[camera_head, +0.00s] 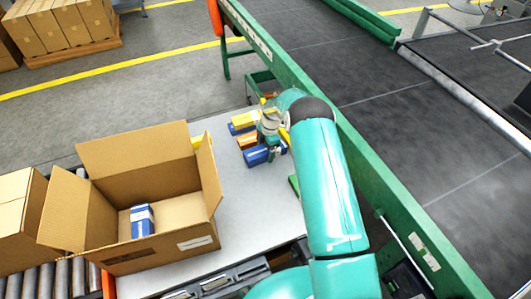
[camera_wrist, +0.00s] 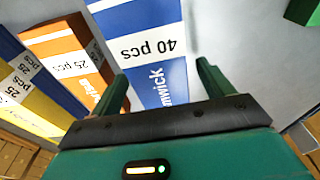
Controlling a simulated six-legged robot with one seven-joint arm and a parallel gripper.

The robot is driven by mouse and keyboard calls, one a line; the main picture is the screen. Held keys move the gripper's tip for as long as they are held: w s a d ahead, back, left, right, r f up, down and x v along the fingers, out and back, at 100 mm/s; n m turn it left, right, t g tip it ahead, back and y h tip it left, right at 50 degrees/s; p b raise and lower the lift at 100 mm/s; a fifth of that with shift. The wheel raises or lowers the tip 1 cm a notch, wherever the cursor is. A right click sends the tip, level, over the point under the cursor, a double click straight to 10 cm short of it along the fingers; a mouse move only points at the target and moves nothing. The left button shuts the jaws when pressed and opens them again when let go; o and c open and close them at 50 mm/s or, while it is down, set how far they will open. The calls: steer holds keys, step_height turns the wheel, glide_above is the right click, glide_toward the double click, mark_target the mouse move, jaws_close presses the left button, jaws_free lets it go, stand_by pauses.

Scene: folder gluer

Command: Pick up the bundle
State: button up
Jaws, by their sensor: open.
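A blue bundle with a white band reading "40 pcs" (camera_wrist: 150,45) fills the upper middle of the wrist view. In the head view, a blue bundle (camera_head: 257,156) lies at the near end of a group on the grey table. My gripper (camera_wrist: 162,78) is open. Its two fingers reach toward the blue bundle, one on each side in the wrist view; I cannot tell whether they touch it. In the head view my gripper (camera_head: 272,148) is over the right end of that bundle and partly hides it.
An orange bundle (camera_wrist: 68,55) and other blue and yellow bundles sit close to the left. An open cardboard box (camera_head: 165,247) holding one blue bundle (camera_head: 142,220) stands left on the table (camera_head: 262,205). A green conveyor rail (camera_head: 290,72) runs along the right.

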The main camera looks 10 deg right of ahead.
steer(key=c, duration=1.2)
steer(key=shift+c, duration=0.2)
